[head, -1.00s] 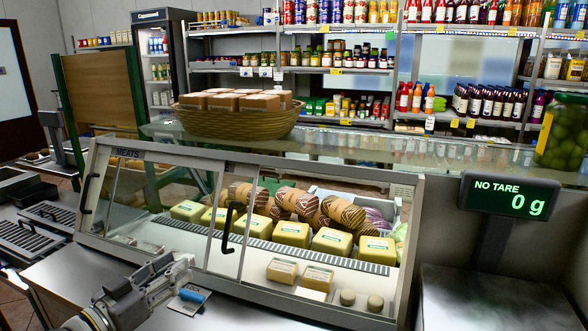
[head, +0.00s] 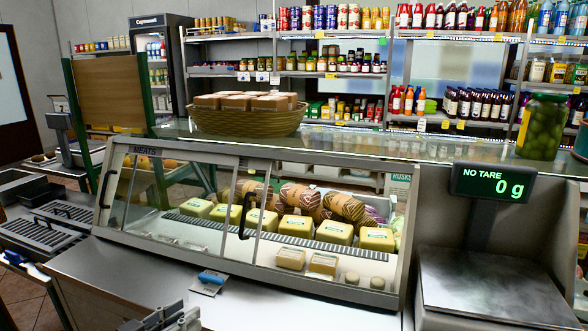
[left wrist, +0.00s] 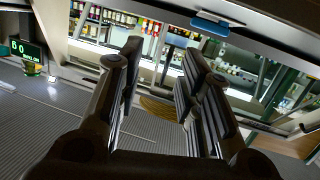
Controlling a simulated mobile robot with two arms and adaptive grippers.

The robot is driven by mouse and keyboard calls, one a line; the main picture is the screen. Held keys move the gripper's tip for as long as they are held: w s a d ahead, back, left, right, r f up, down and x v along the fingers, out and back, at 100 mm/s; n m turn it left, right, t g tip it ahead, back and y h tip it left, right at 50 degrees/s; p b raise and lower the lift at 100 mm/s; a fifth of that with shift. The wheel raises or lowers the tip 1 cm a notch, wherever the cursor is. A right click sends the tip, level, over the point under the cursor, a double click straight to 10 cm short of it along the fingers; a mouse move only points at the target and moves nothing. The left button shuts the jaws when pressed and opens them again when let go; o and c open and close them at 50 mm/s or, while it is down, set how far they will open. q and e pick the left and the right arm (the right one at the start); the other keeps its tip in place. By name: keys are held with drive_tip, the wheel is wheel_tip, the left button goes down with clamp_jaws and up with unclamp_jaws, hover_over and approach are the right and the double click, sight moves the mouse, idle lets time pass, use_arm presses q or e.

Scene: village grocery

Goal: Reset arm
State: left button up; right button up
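My left gripper (head: 168,318) shows only in part at the bottom edge of the head view, low over the steel counter in front of the meats case. In the left wrist view its two dark fingers (left wrist: 160,65) stand apart with a clear gap and nothing between them. The gripper is open and empty. Most of my left arm is out of the head view. My right arm and right gripper are not in view.
A glass meats case (head: 262,215) stands behind the steel counter (head: 120,280). A blue-handled tool (head: 212,277) lies on the counter before it. A scale display (head: 492,182) reads 0 g at right, above a bare steel plate (head: 490,290). A wicker basket (head: 245,122) stands on the case.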

use_arm(q)
drive_tip(key=s+d+f+g+y, duration=0.2)
drive_tip(key=s+f, duration=0.4)
drive_tip(key=f, duration=0.1)
drive_tip(key=s+d+f+g+y, duration=0.1)
drive_tip(key=s+d+f+g, duration=0.15)
drive_tip(key=s+f, duration=0.4)
drive_tip(key=s+a+f+n+g+y, duration=0.2)
drive_tip(key=s+f+g, duration=0.1)
drive_tip(key=s, duration=0.5)
drive_tip(key=s+a+f+n+g+y, duration=0.1)
drive_tip(key=s+f+g+y, duration=0.2)
drive_tip(key=s, duration=0.5)
wheel_tip(320, 180, down, 25)
drive_tip(key=s+p, duration=0.1)
drive_tip(key=p, duration=0.1)
drive_tip(key=s+a+f+g+p, duration=0.2)
drive_tip(key=s+a+f, duration=0.1)
drive_tip(key=s+f, duration=1.1)
drive_tip(key=s, duration=0.2)
drive_tip(key=shift+s, duration=0.3)
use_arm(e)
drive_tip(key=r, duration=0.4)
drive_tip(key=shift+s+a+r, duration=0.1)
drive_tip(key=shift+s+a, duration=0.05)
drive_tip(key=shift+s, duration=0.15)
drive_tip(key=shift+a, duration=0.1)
